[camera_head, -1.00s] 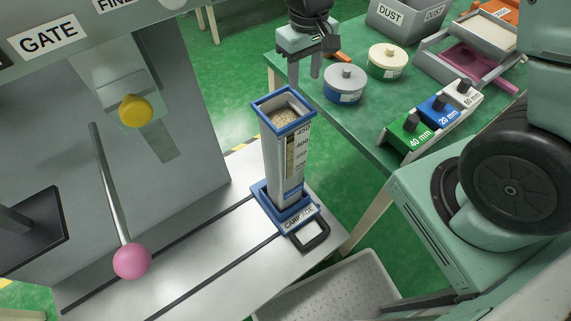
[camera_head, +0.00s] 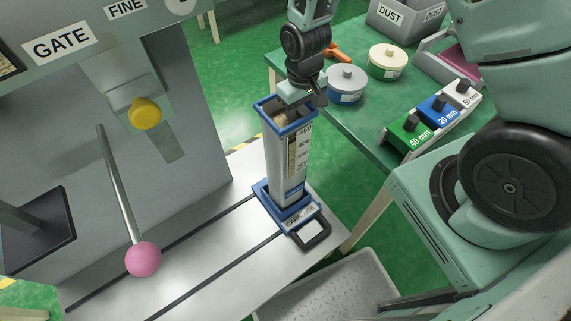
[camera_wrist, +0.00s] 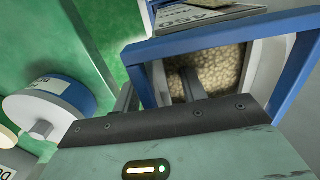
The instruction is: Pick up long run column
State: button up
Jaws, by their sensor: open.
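The column (camera_head: 287,165) is a tall, upright, pale tube with a blue rim, a blue foot and a scale window on its front. It stands in a blue base with a dark handle on the grey bench. My gripper (camera_head: 305,96) is at the column's top right edge, pointing down. In the wrist view the open blue rim (camera_wrist: 215,42) shows pale grains (camera_wrist: 222,72) inside. My gripper (camera_wrist: 155,88) is open there, with one finger outside the column wall and the other over the opening. Whether either finger touches the wall cannot be told.
The grey GATE machine (camera_head: 60,43) stands at left, with a pink-knobbed lever (camera_head: 143,259). A green table (camera_head: 375,135) at right holds lidded tubs (camera_head: 346,85), a DUST bin (camera_head: 398,18) and labelled blocks (camera_head: 437,110). A pale tray (camera_head: 340,290) lies below.

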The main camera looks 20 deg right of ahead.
jog(key=shift+f, duration=0.1)
grip_shut()
dwell(1.4)
